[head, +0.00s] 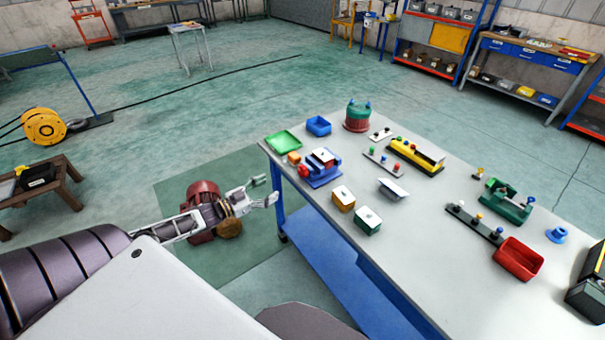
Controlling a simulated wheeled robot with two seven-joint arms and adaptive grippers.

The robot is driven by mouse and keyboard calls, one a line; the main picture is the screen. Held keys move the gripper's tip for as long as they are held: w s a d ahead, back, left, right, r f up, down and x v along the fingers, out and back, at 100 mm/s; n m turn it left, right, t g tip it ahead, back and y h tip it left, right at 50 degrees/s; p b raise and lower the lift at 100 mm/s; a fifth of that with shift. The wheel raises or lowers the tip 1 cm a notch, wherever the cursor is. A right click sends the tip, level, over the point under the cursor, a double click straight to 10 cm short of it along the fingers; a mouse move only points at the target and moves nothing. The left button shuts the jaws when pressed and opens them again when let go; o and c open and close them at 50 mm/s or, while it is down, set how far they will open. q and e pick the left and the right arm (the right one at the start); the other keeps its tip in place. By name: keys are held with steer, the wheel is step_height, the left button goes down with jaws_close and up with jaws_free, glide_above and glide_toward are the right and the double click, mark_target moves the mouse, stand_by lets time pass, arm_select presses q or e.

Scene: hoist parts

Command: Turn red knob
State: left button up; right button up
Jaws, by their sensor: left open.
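A small red knob (397,167) stands at the right end of a grey strip (383,161) on the table, in the head view. The strip also carries a green knob (371,150) and a pale one between them. My left gripper (266,190) is open and empty. It is off the table's left edge, well to the left of the red knob and touching nothing. My right gripper is not in view.
The grey table (430,270) holds a green tray (284,141), a yellow block (416,156), boxes, a second knob strip (474,222) and a red bin (518,259). Its near middle is clear. A reddish motor-like part (202,205) shows behind my left arm.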

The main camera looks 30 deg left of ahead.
mark_target(301, 172)
arm_select(q)
steer(key=n, duration=0.2)
steer(key=shift+d+r+n, duration=0.1)
steer(key=shift+r+n, duration=0.2)
steer(key=shift+n, duration=0.1)
steer(key=shift+w, duration=0.15)
steer(key=shift+x, duration=6.65)
steer(key=shift+d, duration=0.15)
steer(key=c, duration=1)
